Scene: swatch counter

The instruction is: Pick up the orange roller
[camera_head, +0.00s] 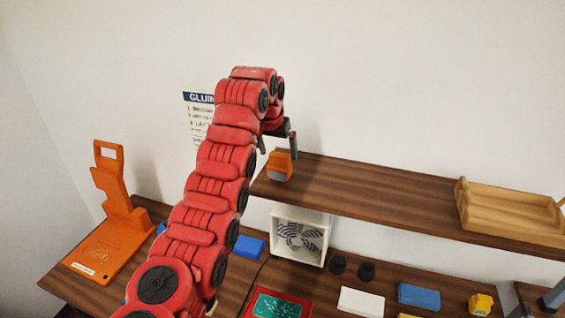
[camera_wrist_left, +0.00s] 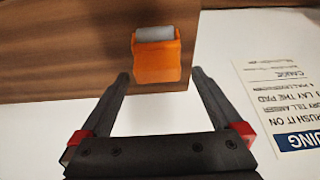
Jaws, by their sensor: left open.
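The orange roller (camera_head: 280,166), an orange block-like body with a grey cylinder, sits at the left end of the raised wooden shelf. My left gripper (camera_head: 278,148) is open and empty above and just behind it, fingers pointing down. In the left wrist view the roller (camera_wrist_left: 157,58) lies just beyond the open fingertips (camera_wrist_left: 160,74), roughly centred between them, its grey cylinder on the far side. I see no contact between fingers and roller. My right gripper is not seen.
The wooden shelf (camera_head: 350,195) is clear between the roller and a wooden tray (camera_head: 510,212) at right. A white fan box (camera_head: 299,236) stands below. An orange stand (camera_head: 115,220) is at left. Blue and white blocks lie on the counter. A sign (camera_wrist_left: 285,95) hangs on the wall.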

